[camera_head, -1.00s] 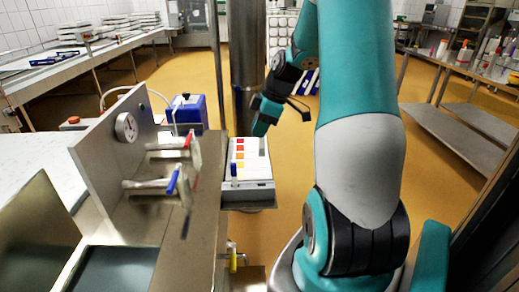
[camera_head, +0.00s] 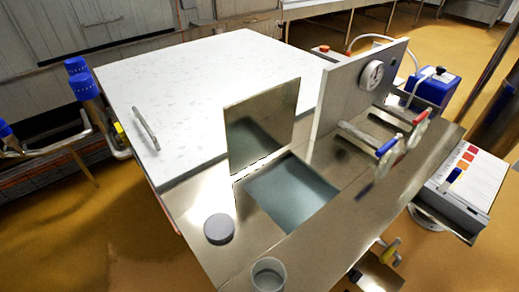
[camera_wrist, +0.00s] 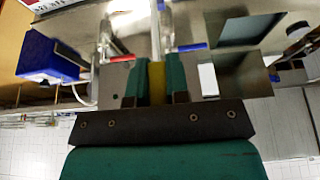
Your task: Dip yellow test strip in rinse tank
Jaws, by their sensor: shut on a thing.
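In the wrist view my gripper (camera_wrist: 157,66) has its green fingers closed on the yellow test strip (camera_wrist: 157,84), a narrow yellow piece between them. The strip's far end is hard to make out. The rinse tank appears to be the square opening with blue-grey liquid (camera_head: 292,194) in the steel bench top in the head view. A dark square opening at the upper right of the wrist view (camera_wrist: 247,30) looks like the same tank. The strip appears beside it, not over it. My gripper is outside the head view.
An upright steel plate (camera_head: 262,122) stands behind the tank. A panel with a gauge (camera_head: 371,76) and red and blue levers (camera_head: 388,146) stand to its right. A grey round lid (camera_head: 219,228) and a clear cup (camera_head: 268,274) are in front. A colour chart (camera_head: 468,170) lies far right.

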